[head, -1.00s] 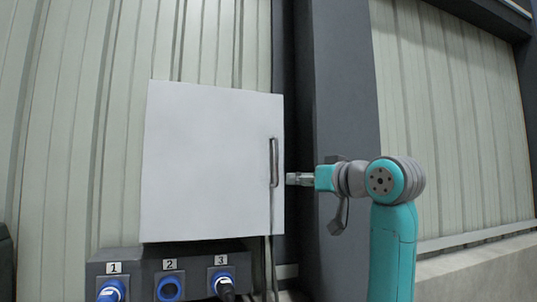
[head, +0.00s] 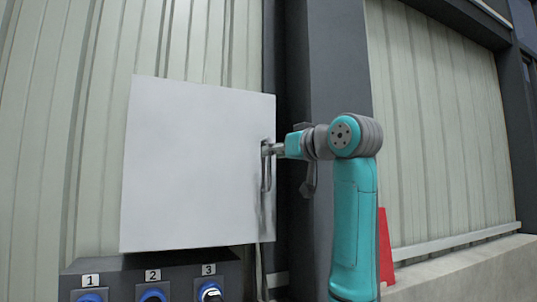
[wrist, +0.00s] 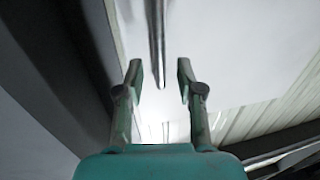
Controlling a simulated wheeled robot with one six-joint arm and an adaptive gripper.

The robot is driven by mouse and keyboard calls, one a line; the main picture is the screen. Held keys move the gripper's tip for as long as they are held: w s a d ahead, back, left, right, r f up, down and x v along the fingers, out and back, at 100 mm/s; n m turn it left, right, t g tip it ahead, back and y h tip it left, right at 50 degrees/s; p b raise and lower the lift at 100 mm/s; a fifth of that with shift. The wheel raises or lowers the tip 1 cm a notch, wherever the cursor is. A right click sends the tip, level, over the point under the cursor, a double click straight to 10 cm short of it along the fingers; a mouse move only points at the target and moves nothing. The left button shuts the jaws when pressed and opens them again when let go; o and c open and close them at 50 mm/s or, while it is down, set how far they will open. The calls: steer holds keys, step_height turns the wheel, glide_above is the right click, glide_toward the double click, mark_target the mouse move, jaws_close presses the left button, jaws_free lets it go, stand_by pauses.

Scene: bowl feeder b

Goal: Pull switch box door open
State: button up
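The white switch box door (head: 195,165) is a flat panel that looks shut, in the middle left of the head view. Its vertical metal handle (head: 267,178) is near the right edge. My gripper (head: 268,150) is at the upper part of the handle, reaching in from the right. In the wrist view, my gripper (wrist: 159,76) is open, one finger on each side. The handle (wrist: 156,40) runs down between the fingertips with a visible gap on both sides, so it is not gripped. The door (wrist: 215,50) fills the upper right there.
A dark panel (head: 110,263) with several parts, including blue sockets numbered 1, 2 and 3, sits just below the box. A dark column (head: 335,60) stands right of it. A red object (head: 385,248) shows behind my arm. A cable hangs below the handle.

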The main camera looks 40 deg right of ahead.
mark_target(269, 184)
steer(key=shift+w+d, duration=0.15)
steer(key=shift+w, duration=1.45)
jaws_close()
